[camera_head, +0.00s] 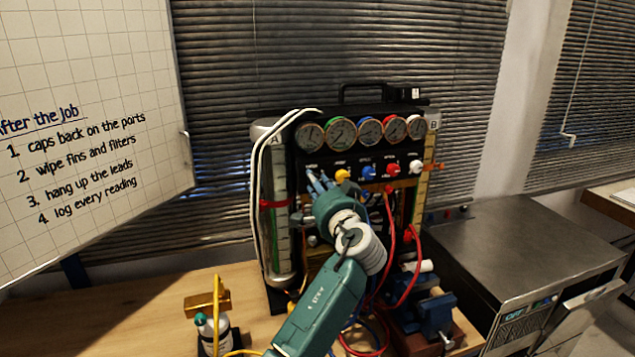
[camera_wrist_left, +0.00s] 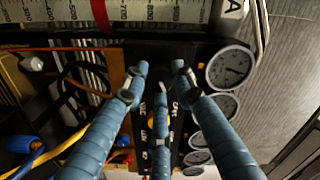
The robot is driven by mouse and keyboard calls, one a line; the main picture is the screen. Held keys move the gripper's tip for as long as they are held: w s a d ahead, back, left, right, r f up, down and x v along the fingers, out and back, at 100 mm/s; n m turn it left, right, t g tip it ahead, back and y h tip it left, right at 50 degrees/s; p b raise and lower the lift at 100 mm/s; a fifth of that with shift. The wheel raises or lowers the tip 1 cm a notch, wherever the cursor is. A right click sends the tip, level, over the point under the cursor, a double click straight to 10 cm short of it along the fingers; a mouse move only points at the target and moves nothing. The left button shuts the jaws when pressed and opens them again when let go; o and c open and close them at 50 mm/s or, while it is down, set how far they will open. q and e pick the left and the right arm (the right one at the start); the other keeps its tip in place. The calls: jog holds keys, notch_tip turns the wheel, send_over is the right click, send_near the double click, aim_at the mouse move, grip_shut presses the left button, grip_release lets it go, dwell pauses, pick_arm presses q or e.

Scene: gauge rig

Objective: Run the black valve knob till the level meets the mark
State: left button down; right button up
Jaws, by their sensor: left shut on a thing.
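The gauge rig (camera_head: 345,150) stands on the wooden bench, with a row of valve knobs under its dials. My left gripper (camera_head: 317,183) is at the left end of this row, its blue fingers closed around the black valve knob, which they hide. In the left wrist view the fingers (camera_wrist_left: 160,80) converge on the dark panel. Sight tube A (camera_head: 280,235) has a red mark band (camera_head: 275,203) around it; the band also shows in the left wrist view (camera_wrist_left: 97,15) across the numbered scale. I cannot make out the liquid level. My right gripper is not in view.
Yellow (camera_head: 342,175), blue (camera_head: 368,173), red (camera_head: 392,171) and white (camera_head: 415,167) knobs sit close to the right. Red hoses (camera_head: 412,260) hang in front. A bottle (camera_head: 212,330) and a blue vise (camera_head: 436,312) stand on the bench (camera_head: 110,315).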

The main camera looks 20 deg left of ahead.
pick_arm(q)
jog(key=m+p, duration=0.2)
jog(key=m, duration=0.2)
jog(key=shift+a+m, duration=0.1)
jog(key=shift+m, duration=0.2)
dwell(0.5)
jog(key=c, duration=1.4)
grip_release()
jog(key=shift+c, duration=0.2)
jog(key=shift+o, duration=0.2)
jog(key=shift+a, duration=0.15)
jog(key=v, duration=1.2)
jog(key=shift+w+f, duration=0.1)
